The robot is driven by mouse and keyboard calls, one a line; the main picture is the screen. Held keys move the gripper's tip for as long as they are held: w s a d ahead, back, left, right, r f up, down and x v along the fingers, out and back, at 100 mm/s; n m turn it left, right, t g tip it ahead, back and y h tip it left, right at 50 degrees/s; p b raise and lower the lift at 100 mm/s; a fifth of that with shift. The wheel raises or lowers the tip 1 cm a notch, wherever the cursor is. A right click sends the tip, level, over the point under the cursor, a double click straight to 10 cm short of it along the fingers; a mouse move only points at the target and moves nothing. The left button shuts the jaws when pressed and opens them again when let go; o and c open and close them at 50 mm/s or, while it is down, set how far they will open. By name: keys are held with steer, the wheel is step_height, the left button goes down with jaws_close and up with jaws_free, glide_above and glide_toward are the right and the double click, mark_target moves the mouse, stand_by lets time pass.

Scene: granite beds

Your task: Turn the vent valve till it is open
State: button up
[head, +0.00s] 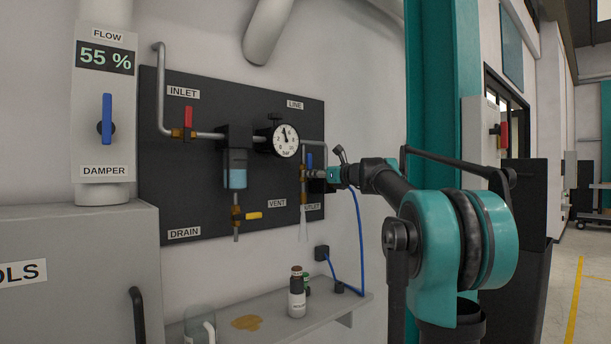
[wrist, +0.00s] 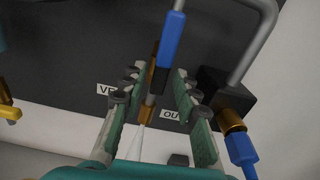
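The vent valve has a brass body (wrist: 147,112) on a thin upright pipe and a blue lever (wrist: 169,42) with a dark lower part. In the wrist view the lever points up, roughly along the pipe. My gripper (wrist: 157,88) is open, with one finger on each side of the valve and gaps showing. I cannot tell if either finger touches it. In the head view my gripper (head: 328,174) is at the panel's right edge, beside a brass fitting (head: 303,174) and an upright blue lever (head: 309,160). The VENT label (head: 277,203) is left of it.
The panel (head: 205,90) also carries a red inlet lever (head: 188,117), a gauge (head: 286,140) and a yellow drain lever (head: 254,216). A shelf (head: 270,320) with bottles is below.

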steer(key=v, duration=0.6)
stand_by(0.4)
steer(key=v, duration=1.2)
steer(key=s+a+f+n+g+h, duration=0.1)
steer(key=s+a+f+n+g, duration=0.3)
steer(key=f, duration=0.7)
steer(key=s+a+f+n+g+h, duration=0.15)
steer(key=f+n, duration=0.35)
steer(key=f, duration=0.6)
steer(key=s+a+f+n+g+h, duration=0.15)
steer(key=s+a+f+n, duration=0.3)
steer(key=f, duration=0.65)
steer(key=s+d+f+n+g+h, duration=0.1)
steer(key=s+d+f+n+h, duration=0.2)
steer(key=s+f+n, duration=0.4)
steer(key=s+d+f+n+g+h, duration=0.2)
steer(key=s+f+n, duration=0.5)
steer(key=s+f, duration=0.6)
step_height(320, 180, down, 8)
steer(key=shift+s+d+n+h, duration=0.2)
steer(key=shift+d+n+h, duration=0.2)
steer(key=shift+h, duration=0.4)
